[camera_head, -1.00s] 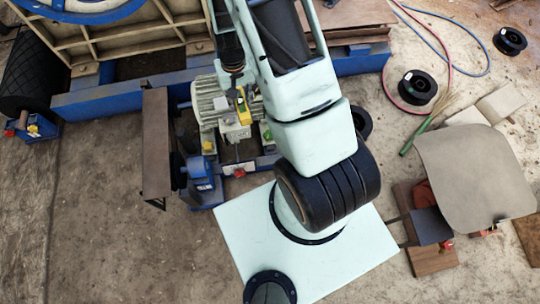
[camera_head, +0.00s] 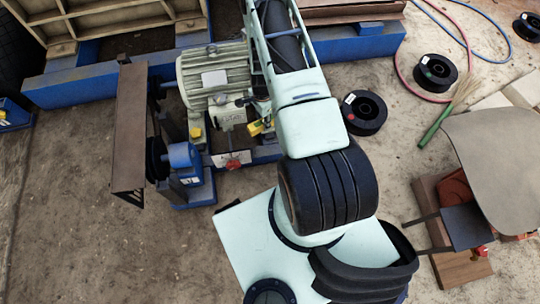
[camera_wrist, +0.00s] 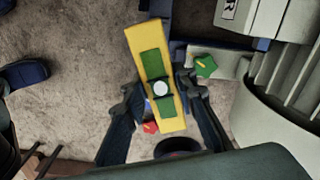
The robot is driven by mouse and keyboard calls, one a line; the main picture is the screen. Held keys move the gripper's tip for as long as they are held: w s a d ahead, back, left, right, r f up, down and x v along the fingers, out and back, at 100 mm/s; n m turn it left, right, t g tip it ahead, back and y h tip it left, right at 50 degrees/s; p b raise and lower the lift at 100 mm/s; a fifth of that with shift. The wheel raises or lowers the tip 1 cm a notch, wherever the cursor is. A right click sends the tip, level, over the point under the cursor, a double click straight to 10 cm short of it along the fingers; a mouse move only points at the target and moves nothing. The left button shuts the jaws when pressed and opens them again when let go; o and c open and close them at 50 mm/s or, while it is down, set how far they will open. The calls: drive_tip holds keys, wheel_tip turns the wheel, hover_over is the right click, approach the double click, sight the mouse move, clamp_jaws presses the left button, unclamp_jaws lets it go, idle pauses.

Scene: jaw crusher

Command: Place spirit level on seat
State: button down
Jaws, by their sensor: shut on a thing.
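A yellow spirit level (camera_wrist: 148,50) with green panels and a round pale vial is between the two fingers of my gripper (camera_wrist: 162,92) in the wrist view. My gripper is shut on its middle, and the level hangs above the brown ground. In the head view, a small yellow part of the level (camera_head: 262,126) shows beside my arm, near the grey motor; my arm hides much of the gripper. At the right is a rounded tan panel (camera_head: 497,150), possibly the seat; I cannot tell for sure.
The grey finned motor (camera_head: 214,78) is on a blue frame, with a brown guard plate (camera_head: 129,125) beside it. Black spools (camera_head: 363,112) and hoses lie upper right. A wooden board (camera_head: 460,268) lies below the tan panel. Ground at lower left is clear.

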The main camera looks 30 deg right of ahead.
wheel_tip(320, 180, down, 12)
drive_tip(key=s+d+m+b, duration=0.1)
drive_tip(key=d+m+b, duration=0.1)
drive_tip(key=m+b, duration=0.25)
drive_tip(key=b, duration=0.2)
hover_over(270, 150)
drive_tip(key=shift+n, duration=0.25)
wheel_tip(270, 150, down, 6)
drive_tip(key=shift+w+r, duration=0.1)
drive_tip(key=shift+r, duration=0.05)
drive_tip(key=shift+f+b, duration=0.8)
drive_tip(key=shift+f, duration=1.25)
drive_tip(key=shift+f+b, duration=0.3)
drive_tip(key=c, duration=1.6)
unclamp_jaws()
drive_tip(key=shift+r, duration=0.1)
drive_tip(key=shift+r, duration=0.15)
wheel_tip(270, 150, up, 12)
drive_tip(key=p, duration=0.4)
drive_tip(key=shift+p, duration=0.35)
